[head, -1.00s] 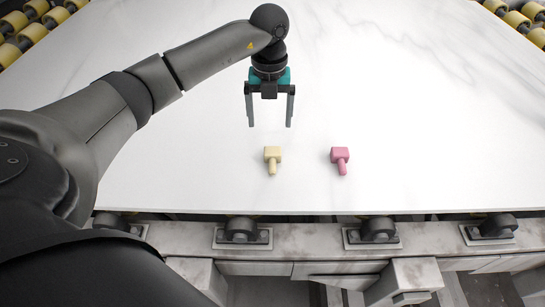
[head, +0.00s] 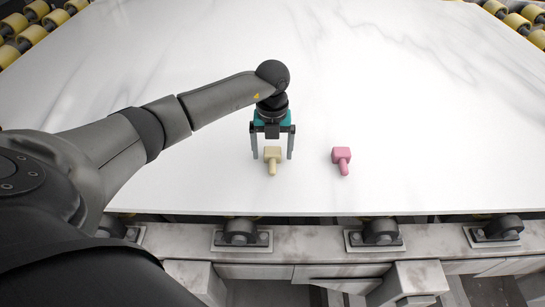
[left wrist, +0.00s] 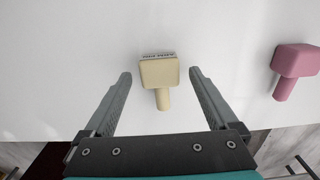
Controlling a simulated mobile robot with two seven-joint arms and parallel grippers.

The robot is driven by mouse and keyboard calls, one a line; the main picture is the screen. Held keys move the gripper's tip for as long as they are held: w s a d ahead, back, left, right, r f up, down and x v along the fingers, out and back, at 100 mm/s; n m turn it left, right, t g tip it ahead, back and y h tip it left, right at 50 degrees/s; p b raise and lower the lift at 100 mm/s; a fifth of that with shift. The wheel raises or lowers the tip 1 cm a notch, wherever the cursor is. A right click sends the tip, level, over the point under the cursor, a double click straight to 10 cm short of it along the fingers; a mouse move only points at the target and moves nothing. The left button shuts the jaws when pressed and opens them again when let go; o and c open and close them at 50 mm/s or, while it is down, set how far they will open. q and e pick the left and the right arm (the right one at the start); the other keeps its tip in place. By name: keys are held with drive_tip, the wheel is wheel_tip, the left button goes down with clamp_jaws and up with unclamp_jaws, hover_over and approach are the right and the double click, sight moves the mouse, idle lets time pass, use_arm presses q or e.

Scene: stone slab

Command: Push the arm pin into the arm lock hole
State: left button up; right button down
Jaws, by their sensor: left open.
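A cream-yellow pin (head: 272,167) with a square block head and a round stem lies on the white slab, stem toward the near edge. In the left wrist view the pin (left wrist: 160,76) has small dark lettering on the far face of its head, too small to read surely. A pink piece (head: 342,160) of like shape lies to its right and shows at the right edge of the left wrist view (left wrist: 296,64). My left gripper (head: 271,157) is open, with its fingers on either side of the yellow pin, apart from it. No lock hole shows. My right gripper is out of view.
The white stone slab (head: 420,110) is otherwise clear. Its near edge lies a little below the two pieces, with dark rollers (head: 240,232) on a metal frame beyond it. Yellow rollers (head: 38,10) stand at the far corners.

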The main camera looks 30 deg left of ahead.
use_arm(q)
drive_tip(key=shift+r, duration=0.1)
clamp_jaws()
idle(0.6)
